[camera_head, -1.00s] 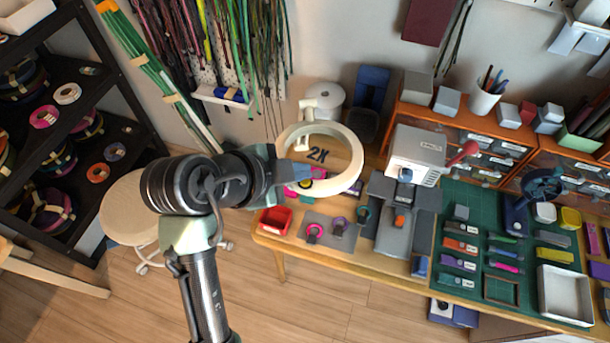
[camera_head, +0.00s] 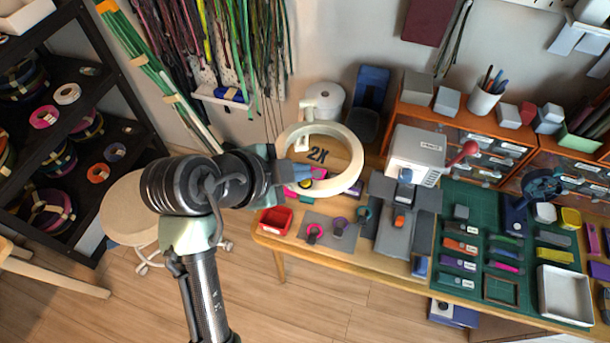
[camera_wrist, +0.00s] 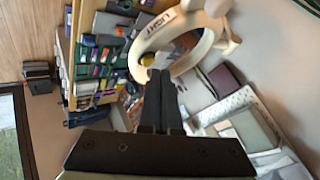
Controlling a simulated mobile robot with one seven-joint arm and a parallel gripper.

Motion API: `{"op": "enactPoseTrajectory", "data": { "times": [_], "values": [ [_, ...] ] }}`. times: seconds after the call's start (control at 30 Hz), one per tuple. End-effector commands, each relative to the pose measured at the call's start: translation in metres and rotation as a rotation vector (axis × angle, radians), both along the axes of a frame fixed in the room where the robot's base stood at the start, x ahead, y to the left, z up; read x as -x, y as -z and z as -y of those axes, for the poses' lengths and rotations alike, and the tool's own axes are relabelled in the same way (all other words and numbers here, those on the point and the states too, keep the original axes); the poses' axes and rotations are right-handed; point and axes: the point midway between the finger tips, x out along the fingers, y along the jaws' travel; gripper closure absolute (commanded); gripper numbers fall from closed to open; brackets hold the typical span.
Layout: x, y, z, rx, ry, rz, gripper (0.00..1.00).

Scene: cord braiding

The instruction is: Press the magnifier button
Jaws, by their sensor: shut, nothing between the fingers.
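The magnifier (camera_head: 353,153) is a pale cream ring on a stand at the left end of the workbench, with "2X" showing inside its ring. In the wrist view the ring (camera_wrist: 146,40) fills the top middle and carries the word "LIGHT". My gripper (camera_head: 303,172) is at the left side of the ring in the head view. In the wrist view its dark fingers (camera_wrist: 160,76) are together and empty, with their tips overlapping the lower part of the ring. I cannot tell whether they touch it. I cannot make out the button clearly; the fingers may hide it.
A green cutting mat (camera_head: 470,217) with tools lies to the right. Cords hang on the wall behind. A black shelf (camera_head: 100,110) stands at the left.

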Motion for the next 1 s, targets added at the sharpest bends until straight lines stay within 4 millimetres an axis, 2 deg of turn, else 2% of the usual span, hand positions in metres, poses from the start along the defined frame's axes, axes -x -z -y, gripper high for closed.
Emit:
{"op": "enactPoseTrajectory", "data": {
  "times": [1.0],
  "values": [
    [0.0,0.009,0.0,-0.001,-0.001,0.0,1.0]
  ]
}}
